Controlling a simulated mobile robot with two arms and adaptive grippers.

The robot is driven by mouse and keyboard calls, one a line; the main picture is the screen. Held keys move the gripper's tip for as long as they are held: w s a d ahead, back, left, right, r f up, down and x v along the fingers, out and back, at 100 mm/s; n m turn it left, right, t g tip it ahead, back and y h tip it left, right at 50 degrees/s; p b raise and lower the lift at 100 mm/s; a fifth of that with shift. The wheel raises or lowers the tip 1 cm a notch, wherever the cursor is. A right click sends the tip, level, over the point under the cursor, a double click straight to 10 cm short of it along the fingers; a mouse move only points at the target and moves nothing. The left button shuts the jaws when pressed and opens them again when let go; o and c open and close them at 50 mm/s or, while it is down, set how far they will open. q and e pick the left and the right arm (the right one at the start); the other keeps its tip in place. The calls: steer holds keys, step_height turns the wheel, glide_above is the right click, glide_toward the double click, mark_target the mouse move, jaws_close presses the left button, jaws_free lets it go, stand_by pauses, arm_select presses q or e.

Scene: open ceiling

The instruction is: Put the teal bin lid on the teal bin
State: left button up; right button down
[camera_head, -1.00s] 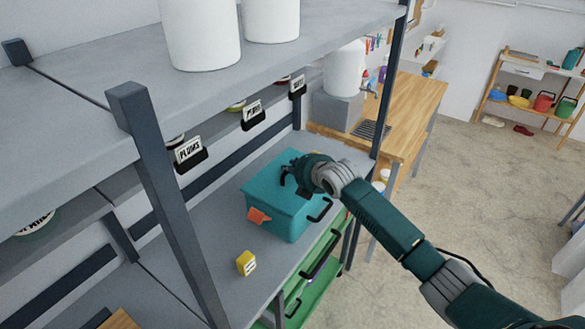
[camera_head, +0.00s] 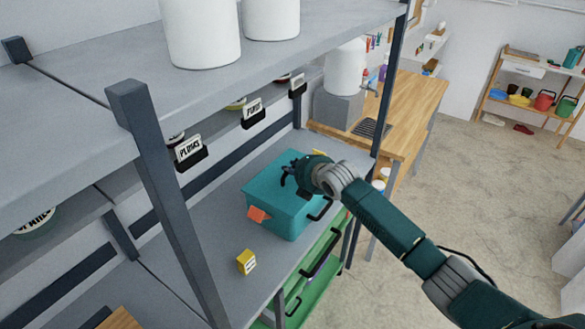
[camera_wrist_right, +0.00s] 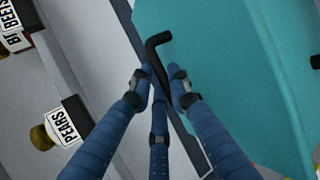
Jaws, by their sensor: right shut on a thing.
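The teal bin (camera_head: 270,224) stands on the lower shelf, with an orange patch on its front and a black side handle. The teal bin lid (camera_head: 278,172) covers its top; any gap between the two is too small to make out. My right gripper (camera_head: 290,178) is over the lid, shut on its black handle. In the right wrist view, the fingers of my right gripper (camera_wrist_right: 160,82) close around the black handle (camera_wrist_right: 155,50), beside the teal surface of the lid (camera_wrist_right: 220,60). My left gripper is not in view.
A yellow block (camera_head: 246,262) sits on the shelf (camera_head: 215,255) in front of the bin. A dark shelf post (camera_head: 165,200) stands left of it, and another stands right. The upper shelf (camera_head: 290,55), with white containers, overhangs the bin. A wooden counter (camera_head: 410,105) lies beyond.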

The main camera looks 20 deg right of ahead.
stand_by(0.3)
steer(key=c, duration=1.6)
jaws_free()
steer(key=shift+o, duration=0.2)
